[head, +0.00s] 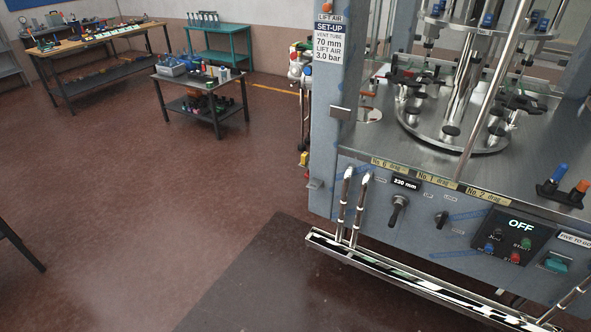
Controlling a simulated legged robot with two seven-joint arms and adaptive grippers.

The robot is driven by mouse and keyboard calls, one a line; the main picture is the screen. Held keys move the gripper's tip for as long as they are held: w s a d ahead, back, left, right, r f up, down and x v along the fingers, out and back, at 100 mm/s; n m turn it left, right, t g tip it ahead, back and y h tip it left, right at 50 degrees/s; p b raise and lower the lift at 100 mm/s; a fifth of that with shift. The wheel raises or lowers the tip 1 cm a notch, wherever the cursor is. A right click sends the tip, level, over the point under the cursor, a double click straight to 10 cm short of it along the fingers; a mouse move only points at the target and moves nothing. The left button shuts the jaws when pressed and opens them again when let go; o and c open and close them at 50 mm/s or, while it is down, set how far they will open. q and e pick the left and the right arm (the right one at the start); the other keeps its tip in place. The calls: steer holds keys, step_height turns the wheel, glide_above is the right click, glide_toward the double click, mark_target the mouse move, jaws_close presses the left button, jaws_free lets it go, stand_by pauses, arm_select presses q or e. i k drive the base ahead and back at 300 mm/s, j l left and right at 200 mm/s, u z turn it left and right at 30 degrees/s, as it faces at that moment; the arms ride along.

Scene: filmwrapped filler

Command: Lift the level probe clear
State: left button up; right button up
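No part of either gripper shows in the head view. I cannot tell for certain which part is the level probe. A long bright metal rod (490,90) slants down over the filler's steel deck (385,147). Behind it a round carousel (455,140) stands around a thick central column (461,80), with several dark clamps and blue-capped fittings on it. At the right edge of the deck, a dark holder carries a blue-topped piece (558,173) and an orange-topped piece (581,187).
The filler's front panel (350,165) has a lever (398,210), labels and a control box reading OFF (516,231). A striped low rail (400,275) runs along its foot. A dark mat (260,275) lies left of it. Workbenches (100,45) stand far left; the floor between is open.

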mark_target(561, 169)
steer(key=i+l, duration=0.25)
steer(key=i+j+z, duration=0.1)
steer(key=z, duration=0.25)
steer(key=j+z, duration=0.1)
steer(key=z, duration=0.3)
steer(key=i+j+z, duration=0.15)
steer(key=j+z, duration=0.2)
steer(key=j, duration=0.7)
steer(key=j+z, duration=0.35)
steer(key=j, duration=1.75)
steer(key=k+j+z, duration=0.1)
steer(key=j, duration=1.05)
steer(key=z, duration=1.25)
steer(key=i+l, duration=0.2)
steer(key=i, duration=0.2)
steer(key=i+l, duration=0.25)
steer(key=i, duration=0.15)
